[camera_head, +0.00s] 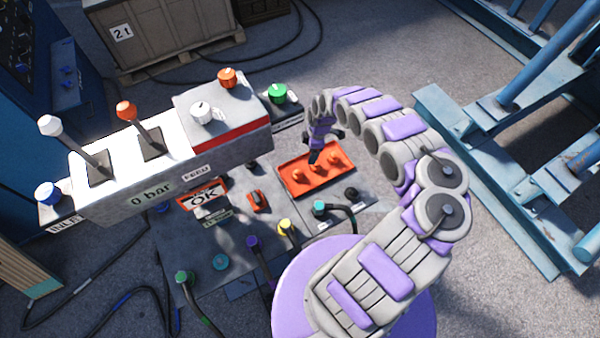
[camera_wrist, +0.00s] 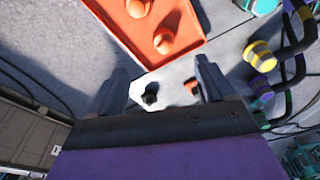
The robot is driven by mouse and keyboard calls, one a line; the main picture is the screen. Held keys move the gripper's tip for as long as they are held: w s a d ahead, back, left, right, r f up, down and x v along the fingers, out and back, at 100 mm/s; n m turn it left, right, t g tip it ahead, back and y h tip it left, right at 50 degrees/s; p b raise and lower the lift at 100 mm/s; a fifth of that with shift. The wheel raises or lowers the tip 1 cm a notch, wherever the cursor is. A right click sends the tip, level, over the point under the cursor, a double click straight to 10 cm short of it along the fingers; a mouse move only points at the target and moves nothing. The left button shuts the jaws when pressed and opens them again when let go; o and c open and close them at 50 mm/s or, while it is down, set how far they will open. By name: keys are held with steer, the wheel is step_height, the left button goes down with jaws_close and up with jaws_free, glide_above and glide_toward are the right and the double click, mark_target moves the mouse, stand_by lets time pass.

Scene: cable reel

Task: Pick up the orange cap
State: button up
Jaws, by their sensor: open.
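Several orange caps (camera_head: 333,158) show in an orange-red tray (camera_head: 292,188) on the grey panel in the head view. I cannot tell which one the task means. My gripper (camera_head: 322,147) is over the far side of the tray, jaws open and empty, and hides part of it. In the wrist view, two rounded caps (camera_wrist: 163,42) show in the tray (camera_wrist: 190,38) at the top, beyond my open fingers (camera_wrist: 162,72). The upper cap is cut off by the frame edge. No cap is between the fingers.
A control box (camera_head: 140,175) with levers and knobs, including an orange knob (camera_head: 227,77), stands left of the tray. Cable plugs, such as a yellow plug (camera_head: 288,229), stand on the panel in front. A blue steel frame (camera_head: 500,180) is at the right.

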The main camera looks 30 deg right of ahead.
steer(key=b, duration=0.4)
glide_toward(296, 172)
steer(key=f, duration=0.2)
steer(key=d+f+b, duration=0.1)
steer(key=f, duration=0.1)
steer(key=d+f+b, duration=0.1)
steer(key=f, duration=0.1)
steer(key=shift+s+d+f, duration=0.1)
steer(key=shift+f, duration=0.1)
steer(key=a+f, duration=0.1)
steer(key=a+f+b, duration=0.1)
steer(key=a+f, duration=0.1)
steer(key=shift+w+a+f, duration=0.3)
steer(key=shift+w+f, duration=0.05)
steer(key=shift+w, duration=0.05)
steer(key=shift+d+f+b, duration=0.25)
steer(key=shift+f+b, duration=0.15)
steer(key=shift+f, duration=0.2)
steer(key=shift+d+f, duration=0.1)
steer(key=shift+d, duration=0.3)
steer(key=shift+a, duration=0.55)
steer(key=c, duration=0.6)
steer(key=shift+d, duration=0.4)
steer(key=c, duration=0.7)
steer(key=shift+o, duration=0.2)
steer(key=shift+s+a, duration=0.1)
steer(key=shift+a, duration=0.05)
